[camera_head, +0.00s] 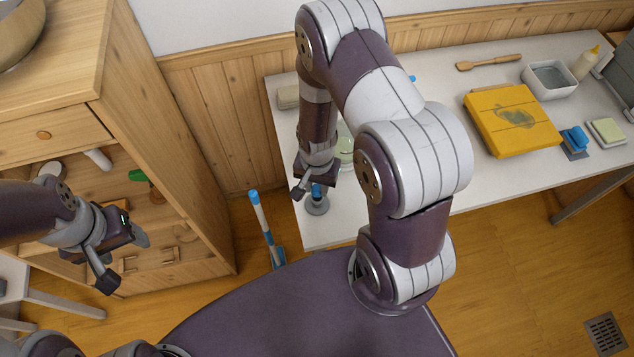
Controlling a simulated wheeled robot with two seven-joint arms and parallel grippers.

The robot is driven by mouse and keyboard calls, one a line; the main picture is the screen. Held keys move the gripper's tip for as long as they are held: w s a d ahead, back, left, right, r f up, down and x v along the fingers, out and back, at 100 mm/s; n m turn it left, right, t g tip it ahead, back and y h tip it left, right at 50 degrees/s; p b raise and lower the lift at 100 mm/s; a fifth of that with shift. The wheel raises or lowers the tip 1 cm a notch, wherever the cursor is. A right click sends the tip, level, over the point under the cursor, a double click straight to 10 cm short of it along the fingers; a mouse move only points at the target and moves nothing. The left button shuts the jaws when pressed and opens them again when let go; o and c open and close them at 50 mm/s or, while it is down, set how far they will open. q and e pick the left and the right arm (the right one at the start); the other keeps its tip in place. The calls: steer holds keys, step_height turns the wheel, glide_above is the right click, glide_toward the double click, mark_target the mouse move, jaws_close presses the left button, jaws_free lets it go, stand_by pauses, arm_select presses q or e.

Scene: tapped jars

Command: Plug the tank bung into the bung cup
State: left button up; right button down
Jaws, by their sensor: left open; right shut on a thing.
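My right gripper (311,191) points down over the near left corner of the white table and is shut on a small blue piece, which looks like the tank bung (317,188). Directly below it is a small grey round cup, which looks like the bung cup (317,207), standing on the table near its left edge. The bung is at or just above the cup's mouth; I cannot tell whether it is inside. A clear jar with pale green contents (346,152) stands behind, mostly hidden by my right arm. My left gripper (124,262) is open and empty in front of the wooden cabinet.
The white table (480,185) holds a yellow box (511,119), a white basin (550,79), a blue brush (574,140), a green sponge (606,131) and a bottle (586,63). The wooden cabinet (160,150) stands left. A blue-handled tool (264,225) stands between cabinet and table.

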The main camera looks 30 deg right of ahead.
steer(key=shift+f+b, duration=1)
steer(key=shift+f, duration=0.35)
steer(key=shift+c, duration=2.4)
jaws_free()
steer(key=shift+r, duration=0.2)
steer(key=shift+r+p, duration=2)
steer(key=shift+p, duration=0.1)
steer(key=shift+r, duration=0.15)
